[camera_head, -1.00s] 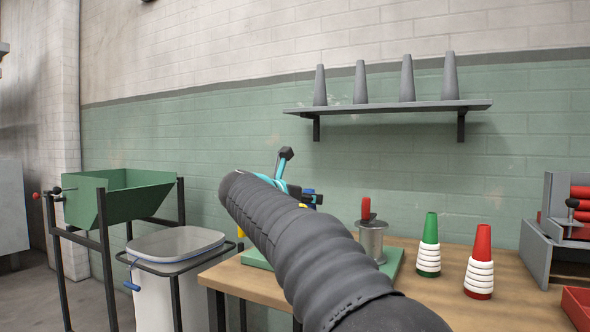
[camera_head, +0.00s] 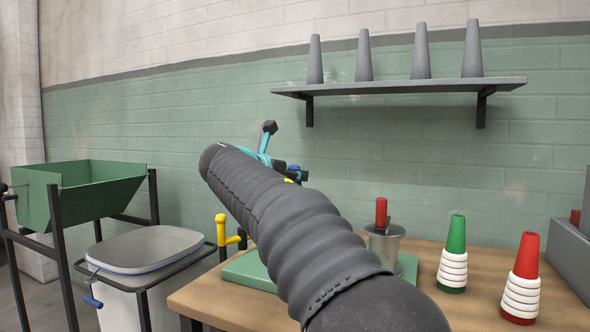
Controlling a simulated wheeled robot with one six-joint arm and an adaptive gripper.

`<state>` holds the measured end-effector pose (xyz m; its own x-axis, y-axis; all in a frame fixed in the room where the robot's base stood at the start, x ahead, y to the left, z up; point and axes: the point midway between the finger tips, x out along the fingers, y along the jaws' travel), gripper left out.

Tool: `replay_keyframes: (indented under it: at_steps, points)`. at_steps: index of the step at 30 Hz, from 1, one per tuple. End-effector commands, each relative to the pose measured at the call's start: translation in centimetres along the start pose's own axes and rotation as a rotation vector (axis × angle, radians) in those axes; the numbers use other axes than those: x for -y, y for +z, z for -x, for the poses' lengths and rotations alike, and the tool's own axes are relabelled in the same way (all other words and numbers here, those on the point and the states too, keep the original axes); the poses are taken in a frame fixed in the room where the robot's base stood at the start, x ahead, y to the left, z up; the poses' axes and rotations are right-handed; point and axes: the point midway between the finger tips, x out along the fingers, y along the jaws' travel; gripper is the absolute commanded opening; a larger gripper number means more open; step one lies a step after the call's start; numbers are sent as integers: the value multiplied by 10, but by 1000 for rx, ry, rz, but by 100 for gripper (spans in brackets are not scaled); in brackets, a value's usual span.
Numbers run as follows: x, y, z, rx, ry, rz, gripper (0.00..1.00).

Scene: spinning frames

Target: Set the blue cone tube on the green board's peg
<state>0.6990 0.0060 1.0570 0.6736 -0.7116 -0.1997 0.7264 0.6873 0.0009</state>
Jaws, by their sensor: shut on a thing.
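My gripper (camera_head: 300,175) is a small dark shape past the end of my grey-sleeved arm, mostly hidden behind it. It is shut on the blue cone tube (camera_head: 295,168), of which only a small blue patch shows. I cannot tell how the tube is tilted. The gripper appears above the green board (camera_head: 247,271), which lies flat on the wooden table. My arm covers the middle of the board, and I cannot make out its peg.
A metal pot (camera_head: 383,245) with a red handle stands at the board's right. Green (camera_head: 455,238) and red (camera_head: 527,257) cones with white rings stand farther right. A yellow handle (camera_head: 222,228) is at the left. A shelf (camera_head: 400,87) holds several grey cones. A white bin (camera_head: 150,250) stands left.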

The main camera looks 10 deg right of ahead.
Motion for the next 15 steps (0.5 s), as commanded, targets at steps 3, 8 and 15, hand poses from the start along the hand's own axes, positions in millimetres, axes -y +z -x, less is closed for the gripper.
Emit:
replay_keyframes:
  at_steps: [3,8,15]
  points:
    - [0,-10,-2,0,1,0,1]
    - [0,-18,-4,0,0,0,1]
    - [1,-30,-7,0,-1,-1,1]
